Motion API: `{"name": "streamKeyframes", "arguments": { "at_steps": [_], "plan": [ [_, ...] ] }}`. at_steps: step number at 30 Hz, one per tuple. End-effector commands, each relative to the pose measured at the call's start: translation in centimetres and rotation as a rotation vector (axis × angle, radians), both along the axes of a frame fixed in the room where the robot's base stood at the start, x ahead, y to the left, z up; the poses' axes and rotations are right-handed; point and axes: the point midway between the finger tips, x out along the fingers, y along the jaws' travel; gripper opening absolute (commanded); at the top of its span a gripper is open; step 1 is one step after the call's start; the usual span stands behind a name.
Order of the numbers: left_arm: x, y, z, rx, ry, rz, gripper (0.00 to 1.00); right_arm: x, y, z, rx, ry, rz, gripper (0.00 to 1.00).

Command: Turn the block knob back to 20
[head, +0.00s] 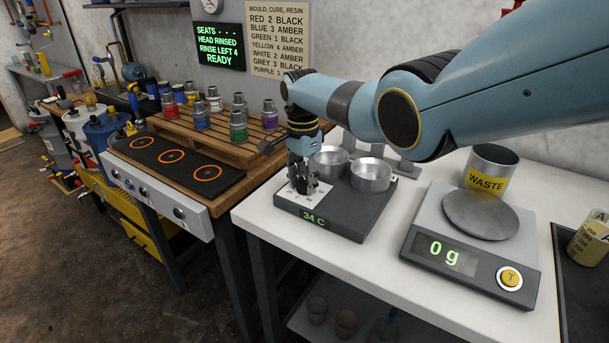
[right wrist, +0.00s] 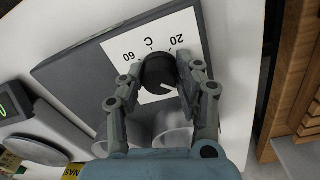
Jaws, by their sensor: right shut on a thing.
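The black block knob (right wrist: 157,71) sits on a white dial plate (right wrist: 122,50) with marks 20, C and 60, seen in the right wrist view. A short white line shows on the knob at its lower right side. My right gripper (right wrist: 160,78) is shut on the knob, one finger on each side. My left gripper is in neither view.
Two metal cups (head: 371,175) stand on the block behind the gripper. A scale (head: 472,238) reading 0 g and a WASTE can (head: 491,167) stand to the right. A pallet (head: 215,133) with several small drums is at the left. White table (head: 365,274) is clear in front.

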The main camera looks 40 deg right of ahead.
Motion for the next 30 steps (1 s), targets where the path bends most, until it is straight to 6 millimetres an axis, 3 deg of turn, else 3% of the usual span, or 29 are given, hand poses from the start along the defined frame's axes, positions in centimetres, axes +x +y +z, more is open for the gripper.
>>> {"name": "streamKeyframes", "arguments": {
  "at_steps": [30],
  "plan": [
    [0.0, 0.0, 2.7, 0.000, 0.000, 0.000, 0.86, -0.1, 0.1, 0.1, 0.001, -0.002, 0.964, 0.01]
  ]
}}
